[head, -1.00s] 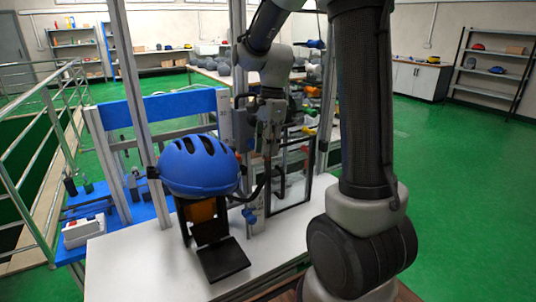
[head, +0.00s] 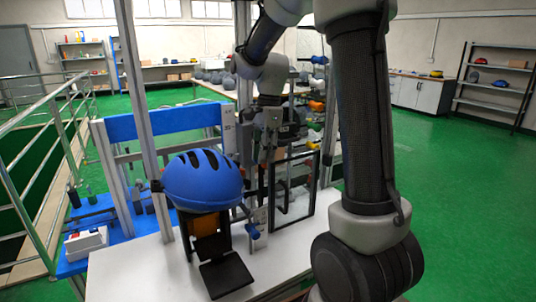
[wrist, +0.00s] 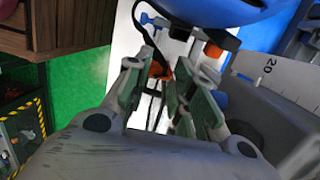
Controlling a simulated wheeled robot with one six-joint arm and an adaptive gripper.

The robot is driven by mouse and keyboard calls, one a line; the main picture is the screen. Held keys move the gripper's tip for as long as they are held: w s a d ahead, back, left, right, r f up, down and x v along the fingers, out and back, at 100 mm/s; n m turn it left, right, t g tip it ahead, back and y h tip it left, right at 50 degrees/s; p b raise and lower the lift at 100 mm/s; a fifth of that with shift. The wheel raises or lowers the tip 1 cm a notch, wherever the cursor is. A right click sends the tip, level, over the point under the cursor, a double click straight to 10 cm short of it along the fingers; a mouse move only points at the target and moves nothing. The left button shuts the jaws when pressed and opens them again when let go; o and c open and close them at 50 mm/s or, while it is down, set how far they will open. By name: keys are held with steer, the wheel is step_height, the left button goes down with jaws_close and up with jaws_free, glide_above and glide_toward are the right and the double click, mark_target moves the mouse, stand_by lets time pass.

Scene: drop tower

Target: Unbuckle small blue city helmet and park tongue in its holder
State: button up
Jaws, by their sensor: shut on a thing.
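The blue city helmet (head: 203,180) sits on a black stand with an orange block (head: 204,222) under it. Its blue shell (wrist: 225,8) crosses the top of the wrist view. My gripper (head: 268,150) is to the right of the helmet in the head view, partly hidden among frame parts. In the wrist view my gripper (wrist: 163,82) is closed around a small orange piece (wrist: 157,70), apparently the buckle tongue, with a thin black strap (wrist: 148,38) running up from it. The fingers partly hide this piece. I cannot make out the tongue holder.
A white table (head: 130,270) carries the stand. Metal posts (head: 144,120) and a dark upright frame (head: 292,190) stand close around my gripper. A grey ruler-marked part (wrist: 262,80) lies right of the fingers in the wrist view. Green floor is free at right.

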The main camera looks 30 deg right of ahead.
steer(key=shift+w+a+r, duration=0.25)
steer(key=shift+w+a, duration=0.4)
steer(key=shift+a, duration=0.3)
steer(key=shift+w+a+r, duration=0.2)
steer(key=shift+w+a, duration=0.4)
steer(key=shift+a, duration=0.3)
steer(key=shift+f, duration=0.15)
steer(key=shift+s+a+f, duration=0.1)
steer(key=shift+a+f, duration=0.1)
steer(key=shift+f, duration=0.55)
steer(key=shift+s+a+f, duration=0.15)
steer(key=shift+a+f, duration=0.05)
steer(key=shift+f, duration=0.5)
steer(key=shift+s+a+f, duration=0.15)
steer(key=shift+a+f, duration=0.05)
steer(key=shift+f, duration=0.5)
stand_by(1.7)
steer(key=o, duration=0.9)
steer(key=shift+a, duration=0.1)
steer(key=shift+c, duration=0.2)
steer(key=shift+w+r, duration=0.1)
steer(key=d+r, duration=0.3)
steer(key=r, duration=0.6)
stand_by(0.5)
